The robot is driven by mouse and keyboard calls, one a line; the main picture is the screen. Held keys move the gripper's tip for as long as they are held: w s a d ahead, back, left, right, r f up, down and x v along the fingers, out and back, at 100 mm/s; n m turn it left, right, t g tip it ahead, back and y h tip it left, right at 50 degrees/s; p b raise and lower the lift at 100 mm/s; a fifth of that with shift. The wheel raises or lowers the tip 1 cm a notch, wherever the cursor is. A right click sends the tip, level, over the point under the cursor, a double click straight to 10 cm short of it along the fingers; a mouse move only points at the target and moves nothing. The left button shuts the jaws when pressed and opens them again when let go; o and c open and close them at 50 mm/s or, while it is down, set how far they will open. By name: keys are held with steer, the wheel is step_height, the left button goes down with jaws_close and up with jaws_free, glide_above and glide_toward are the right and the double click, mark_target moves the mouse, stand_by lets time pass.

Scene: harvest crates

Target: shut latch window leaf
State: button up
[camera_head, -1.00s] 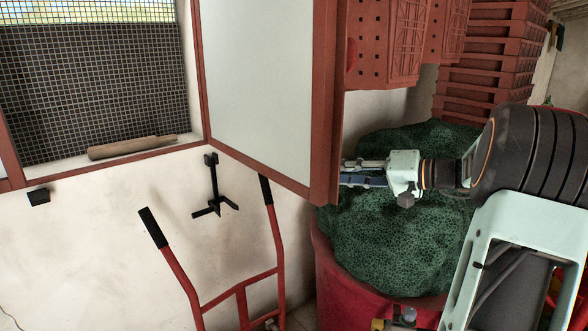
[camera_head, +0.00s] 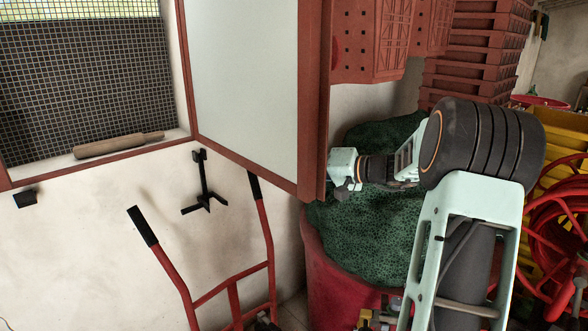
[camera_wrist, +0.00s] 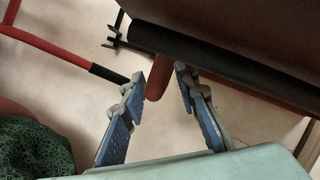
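The window leaf (camera_head: 258,85), a pale panel in a red-brown frame, stands swung open to the right of the meshed window (camera_head: 85,85). In the wrist view the leaf (camera_wrist: 240,35) fills the upper right, with a dark lower edge. A red-brown rounded peg (camera_wrist: 158,76) sticks out below that edge, between the fingertips of my gripper (camera_wrist: 158,92). The fingers are spread, with a gap seen on each side of the peg. In the head view my gripper (camera_head: 343,167) is at the leaf's outer lower corner, its fingers hidden behind the frame. No latch is clearly seen.
A wooden roller-like piece (camera_head: 118,146) lies on the sill. A black pronged bracket (camera_head: 203,188) and a small black block (camera_head: 25,198) are on the wall. A red hand truck (camera_head: 232,300) stands below. A red tub (camera_head: 335,285) with green netting is beneath my arm; stacked crates (camera_head: 475,50) are behind.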

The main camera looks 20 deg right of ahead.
jaws_close()
stand_by(0.4)
